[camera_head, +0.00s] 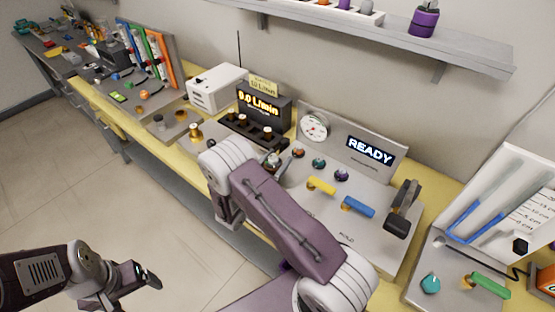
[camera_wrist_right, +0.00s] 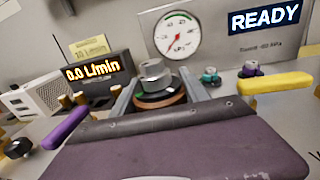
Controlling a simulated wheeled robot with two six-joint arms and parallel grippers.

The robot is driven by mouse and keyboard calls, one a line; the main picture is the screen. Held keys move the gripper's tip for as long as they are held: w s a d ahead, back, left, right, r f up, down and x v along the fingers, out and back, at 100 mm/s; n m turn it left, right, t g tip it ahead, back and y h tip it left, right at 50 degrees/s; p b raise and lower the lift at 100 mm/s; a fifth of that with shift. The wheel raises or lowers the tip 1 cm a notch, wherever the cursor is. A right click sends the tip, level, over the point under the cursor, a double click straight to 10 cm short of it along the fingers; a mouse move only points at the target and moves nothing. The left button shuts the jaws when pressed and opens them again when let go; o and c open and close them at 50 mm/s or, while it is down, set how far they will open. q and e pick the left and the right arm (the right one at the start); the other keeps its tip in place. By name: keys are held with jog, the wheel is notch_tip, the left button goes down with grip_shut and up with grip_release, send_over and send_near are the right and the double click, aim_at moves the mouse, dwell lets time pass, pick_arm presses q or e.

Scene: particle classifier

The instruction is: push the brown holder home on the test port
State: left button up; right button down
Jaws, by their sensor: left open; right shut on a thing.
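The brown holder (camera_wrist_right: 165,101), with a grey round top, sits between the two fingers of my right gripper (camera_wrist_right: 160,92) in the right wrist view, below the pressure dial. The gripper is shut on it. In the head view my right gripper (camera_head: 272,166) is at the left part of the grey test panel (camera_head: 385,238), largely hidden by my right arm. The test port is not visible beneath the holder, so I cannot tell how the holder is seated. My left gripper (camera_head: 149,279) is open and empty over the floor, away from the bench.
The dial (camera_head: 314,125) and READY display (camera_head: 370,150) stand behind the panel. A yellow handle (camera_head: 321,186), blue handle (camera_head: 358,207) and black lever (camera_head: 402,208) lie to the right. A purple handle (camera_wrist_right: 65,129) is close on the left in the wrist view.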

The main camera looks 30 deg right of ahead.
jog(key=shift+f+b, duration=0.6)
jog(key=shift+f, duration=0.2)
jog(key=shift+c, duration=2.4)
grip_release()
jog(key=v, duration=0.9)
jog(key=shift+b, duration=0.35)
jog(key=shift+r, duration=0.1)
